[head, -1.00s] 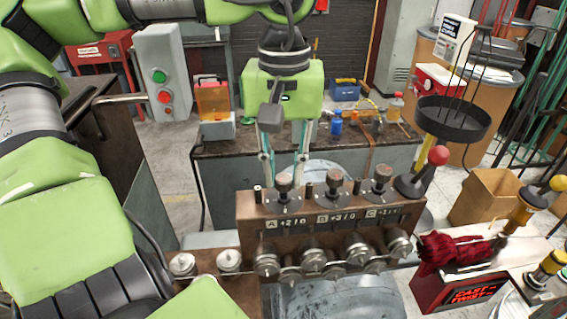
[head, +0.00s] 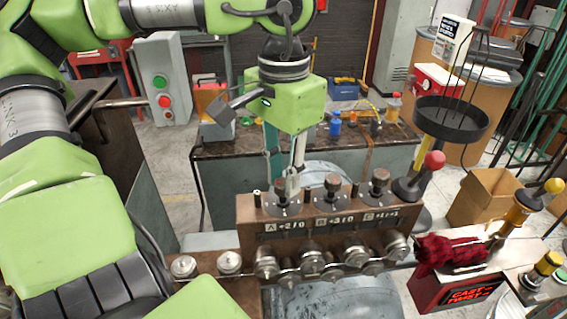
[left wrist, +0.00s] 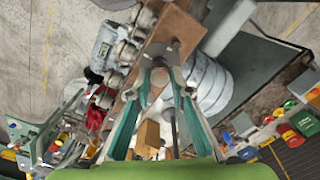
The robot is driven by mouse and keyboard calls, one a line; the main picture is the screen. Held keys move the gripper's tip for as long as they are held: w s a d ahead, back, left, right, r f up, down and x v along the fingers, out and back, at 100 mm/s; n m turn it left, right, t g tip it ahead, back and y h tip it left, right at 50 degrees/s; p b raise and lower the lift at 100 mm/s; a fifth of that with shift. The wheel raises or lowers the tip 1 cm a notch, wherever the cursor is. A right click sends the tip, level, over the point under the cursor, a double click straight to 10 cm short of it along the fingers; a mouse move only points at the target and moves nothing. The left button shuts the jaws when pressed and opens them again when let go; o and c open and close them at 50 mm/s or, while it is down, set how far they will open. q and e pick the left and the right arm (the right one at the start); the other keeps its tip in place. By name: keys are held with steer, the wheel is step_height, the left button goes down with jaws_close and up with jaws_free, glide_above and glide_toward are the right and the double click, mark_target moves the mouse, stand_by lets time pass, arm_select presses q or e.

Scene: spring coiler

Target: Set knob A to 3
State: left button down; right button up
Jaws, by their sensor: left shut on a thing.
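Knob A (head: 283,203) is the left one of three upright dark knobs on the brown spring coiler (head: 246,238). Its front label A (head: 284,226) seems to read "+2/0", though small and blurred. Knob B (head: 332,186) and knob C (head: 380,182) stand to its right. My left gripper (head: 284,182) points down over knob A with its teal fingers shut on the knob's top, hiding part of it. In the left wrist view the round knob top shows between the fingertips (left wrist: 160,75). My right gripper is not in view.
Several metal rollers (head: 312,260) line the coiler's front. A red-balled lever (head: 434,160) stands just right of knob C, beside a black wire-topped dish (head: 451,118). A bench (head: 220,150) with bottles lies behind. A red-fronted box (head: 470,293) is at lower right.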

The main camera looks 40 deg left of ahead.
arm_select(q)
steer(key=shift+m, duration=0.3)
steer(key=c, duration=1.8)
jaws_free()
step_height(320, 180, up, 12)
steer(key=shift+r, duration=0.1)
